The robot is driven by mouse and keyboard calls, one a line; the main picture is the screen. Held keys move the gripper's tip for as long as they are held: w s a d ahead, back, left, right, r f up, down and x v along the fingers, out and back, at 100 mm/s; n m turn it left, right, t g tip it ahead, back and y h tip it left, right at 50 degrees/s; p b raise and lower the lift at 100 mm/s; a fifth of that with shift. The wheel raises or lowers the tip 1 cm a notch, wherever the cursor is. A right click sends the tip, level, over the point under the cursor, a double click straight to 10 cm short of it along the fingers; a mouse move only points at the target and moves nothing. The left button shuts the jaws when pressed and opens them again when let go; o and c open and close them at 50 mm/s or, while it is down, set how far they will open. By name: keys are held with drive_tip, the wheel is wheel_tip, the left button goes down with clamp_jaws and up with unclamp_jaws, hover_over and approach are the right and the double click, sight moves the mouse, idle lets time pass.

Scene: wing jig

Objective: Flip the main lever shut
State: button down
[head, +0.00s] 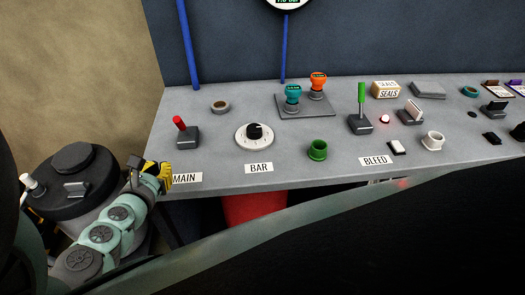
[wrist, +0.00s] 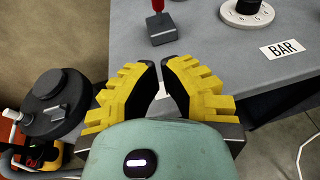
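The main lever (head: 187,138) stands at the left end of the grey bench, behind the MAIN label (head: 187,178). It has a dark grey base and a red handle that leans up and a little to the left. In the wrist view the lever base (wrist: 161,30) is beyond the fingertips, and its red handle is cut off by the top edge. My gripper (head: 166,177) is at the bench's front left edge, short of the lever and apart from it. In the wrist view its yellow, black-padded fingers (wrist: 160,61) have a narrow gap between their tips, with nothing held.
The dial (head: 254,136) above the BAR label (head: 259,168) is right of the lever. A dark-lidded canister (head: 77,185) stands left of the bench. The bench between gripper and lever is clear.

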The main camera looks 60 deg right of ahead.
sight(182, 126)
drive_tip(key=shift+w+a+f+m, duration=0.1)
drive_tip(key=shift+w+f+m, duration=0.05)
drive_tip(key=shift+w+m, duration=0.15)
drive_tip(key=x, duration=1)
drive_tip(key=shift+w+b, duration=0.1)
drive_tip(key=shift+b, duration=0.25)
drive_tip(key=shift+w+d+r+p, duration=0.45)
drive_tip(key=shift+d+r+p, duration=0.25)
drive_tip(key=shift+d+r, duration=0.15)
drive_tip(key=shift+w+d+r, duration=0.2)
drive_tip(key=shift+w+d, duration=0.1)
drive_tip(key=shift+d, duration=0.35)
drive_tip(key=shift+p, duration=0.4)
